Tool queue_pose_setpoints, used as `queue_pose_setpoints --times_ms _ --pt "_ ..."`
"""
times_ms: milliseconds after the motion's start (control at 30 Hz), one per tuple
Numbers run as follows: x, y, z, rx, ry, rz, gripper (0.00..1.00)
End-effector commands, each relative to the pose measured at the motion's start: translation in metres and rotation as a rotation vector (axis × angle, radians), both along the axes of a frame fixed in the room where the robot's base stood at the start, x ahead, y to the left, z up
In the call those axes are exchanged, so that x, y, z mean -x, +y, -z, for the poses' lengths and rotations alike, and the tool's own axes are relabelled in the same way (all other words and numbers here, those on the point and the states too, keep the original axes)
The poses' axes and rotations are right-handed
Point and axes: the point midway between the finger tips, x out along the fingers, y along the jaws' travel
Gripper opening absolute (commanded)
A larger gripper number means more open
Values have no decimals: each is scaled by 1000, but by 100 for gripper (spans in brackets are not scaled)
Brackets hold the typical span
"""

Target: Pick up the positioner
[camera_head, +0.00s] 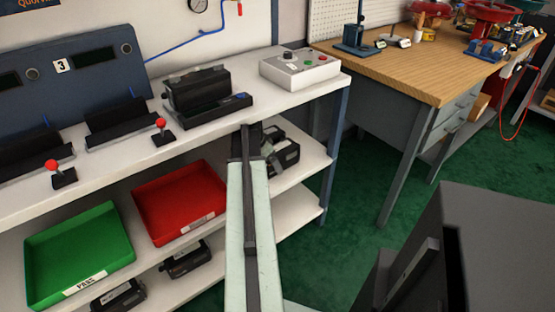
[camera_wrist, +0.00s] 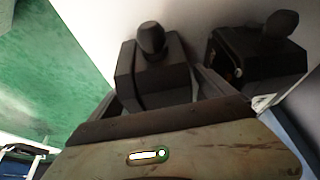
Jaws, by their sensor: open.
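Two dark, boxy positioners (camera_head: 284,153) sit at the right end of the middle shelf, partly hidden behind my arm in the head view. In the wrist view one dark positioner (camera_wrist: 152,72), with a rounded knob on top, is in the middle, and a second (camera_wrist: 258,52) is to its right. My gripper (camera_wrist: 158,92) is open, its fingers to the left and right of the middle positioner in the picture. I cannot tell whether they touch it. In the head view my gripper (camera_head: 254,140) is at the shelf opening, its fingers mostly hidden.
Another black device (camera_head: 198,90) sits in a stand on the bench top, beside a grey button box (camera_head: 299,68). A red tray (camera_head: 178,203) and a green tray (camera_head: 78,255) lie on the middle shelf. Dark units (camera_head: 185,259) are below. Green floor (camera_head: 350,215) is open to the right.

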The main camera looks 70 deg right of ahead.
Motion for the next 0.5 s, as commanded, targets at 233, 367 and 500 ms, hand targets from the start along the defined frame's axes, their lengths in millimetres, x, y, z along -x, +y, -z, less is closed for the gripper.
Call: queue_pose_setpoints --times_ms 233,367,500 --pt "13 -23 0 1 0 3 93" --pt "25 -44 4 1 0 3 93" --pt "26 -43 13 1 1 0 93"
